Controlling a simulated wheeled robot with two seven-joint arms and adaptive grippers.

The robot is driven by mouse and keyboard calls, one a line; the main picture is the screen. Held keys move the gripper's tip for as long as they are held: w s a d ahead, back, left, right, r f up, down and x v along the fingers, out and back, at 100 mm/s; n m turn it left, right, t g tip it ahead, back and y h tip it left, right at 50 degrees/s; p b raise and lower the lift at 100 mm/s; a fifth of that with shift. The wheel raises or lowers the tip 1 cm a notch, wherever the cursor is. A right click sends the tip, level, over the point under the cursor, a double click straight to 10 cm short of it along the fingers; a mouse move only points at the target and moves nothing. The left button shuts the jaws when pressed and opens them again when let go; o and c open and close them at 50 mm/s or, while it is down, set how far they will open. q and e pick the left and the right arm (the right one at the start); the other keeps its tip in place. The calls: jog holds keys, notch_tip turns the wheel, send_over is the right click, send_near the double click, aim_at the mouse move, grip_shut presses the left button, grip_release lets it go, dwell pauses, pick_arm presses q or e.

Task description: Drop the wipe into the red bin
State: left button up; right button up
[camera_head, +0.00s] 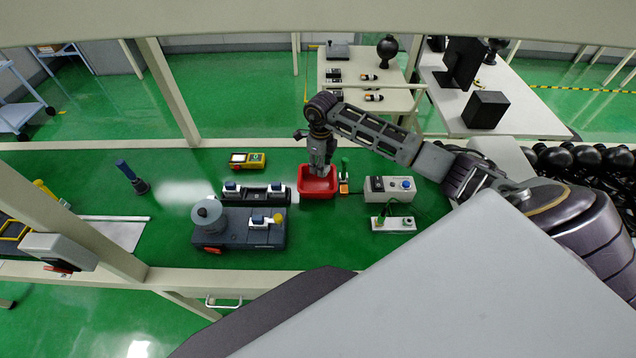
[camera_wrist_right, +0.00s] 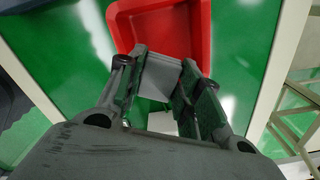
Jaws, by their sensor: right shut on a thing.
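The red bin (camera_head: 319,188) stands on the green bench top in the head view. It also shows at the top of the right wrist view (camera_wrist_right: 200,22). My right gripper (camera_head: 319,170) points down over the bin. In the right wrist view its fingers (camera_wrist_right: 160,85) are shut on a pale grey flat piece, the wipe (camera_wrist_right: 158,76), which lies between the fingertips and in front of the bin's near part. In the head view the wipe is hidden by the gripper. My left gripper is not in view.
A dark tray (camera_head: 254,194) and a grey machine with a round disc (camera_head: 240,228) stand left. A yellow device (camera_head: 247,160) lies further back.

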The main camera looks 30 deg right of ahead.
jog(key=o, duration=1.1)
jog(key=shift+r, duration=6)
jog(key=shift+f, duration=0.1)
